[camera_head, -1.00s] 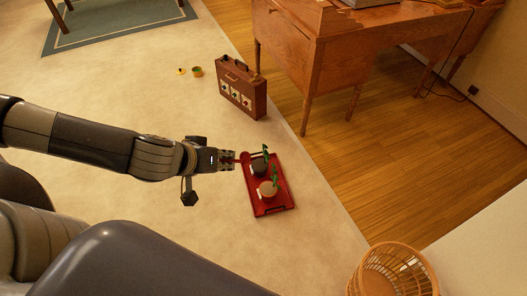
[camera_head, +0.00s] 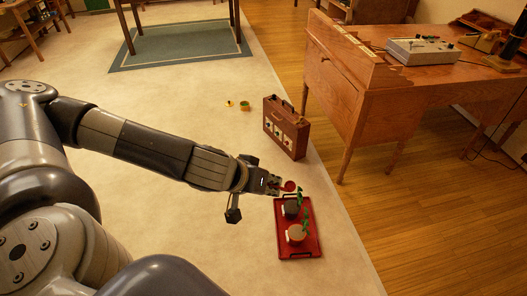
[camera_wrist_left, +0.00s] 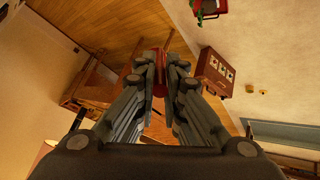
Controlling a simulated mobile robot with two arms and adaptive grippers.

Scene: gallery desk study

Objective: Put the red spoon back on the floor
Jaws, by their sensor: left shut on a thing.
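My left gripper (camera_head: 276,184) is shut on the red spoon (camera_head: 289,186). The spoon's round red end sticks out past the fingertips, just beyond the far-left corner of the red tray in the picture. In the left wrist view the fingers (camera_wrist_left: 161,72) close around a red piece of the spoon (camera_wrist_left: 159,88), and most of its handle is hidden. I cannot tell exactly how high the spoon is above the floor (camera_head: 190,120). My right gripper is not in view.
Pale floor left of the tray is clear.

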